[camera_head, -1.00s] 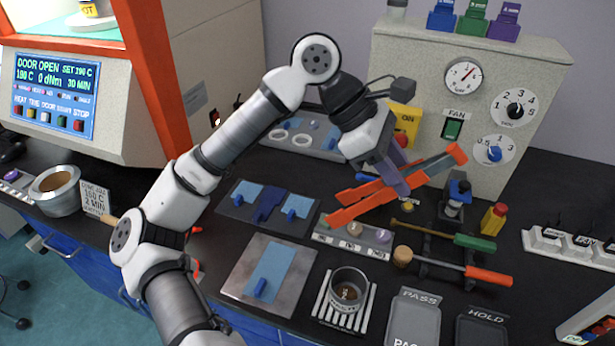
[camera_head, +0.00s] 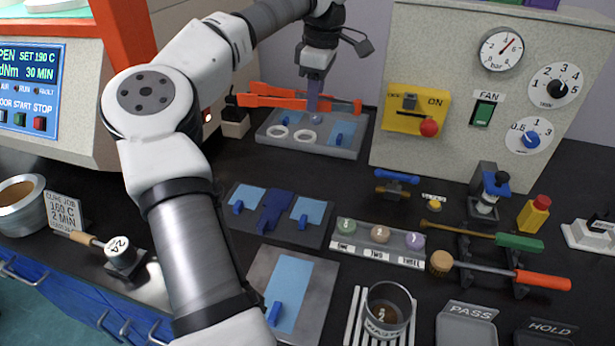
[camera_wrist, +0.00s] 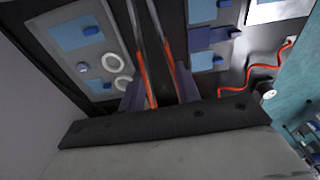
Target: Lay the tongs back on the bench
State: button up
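The tongs (camera_head: 285,98), with long orange-red arms, lie roughly level in the head view, at the back of the black bench (camera_head: 400,160). My gripper (camera_head: 314,100) points down with its purple fingers around them and is shut on them. They appear above the back part of the grey tray (camera_head: 345,153); whether they touch anything below is hard to tell. In the wrist view the two arms of the tongs (camera_wrist: 150,80) run between my fingers (camera_wrist: 160,92), metal further out and orange near the fingers.
The grey tray carries two white rings (camera_head: 305,135) and blue sheets. A control panel (camera_head: 455,140) stands to its right, and the rheometer cabinet (camera_head: 90,90) to its left. A dark tray with blue sheets (camera_head: 295,231) lies in front. Bare bench shows right of the grey tray.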

aim_at(312, 178)
notch_tip(312, 178, down, 20)
jog(key=shift+a+r+p, duration=0.1)
jog(key=shift+r+p, duration=0.05)
jog(key=shift+p, duration=0.45)
jog(key=o, duration=0.5)
jog(key=shift+o, duration=0.2)
notch_tip(312, 178, up, 12)
jog(key=d+b, duration=0.1)
jog(key=shift+s, duration=0.15)
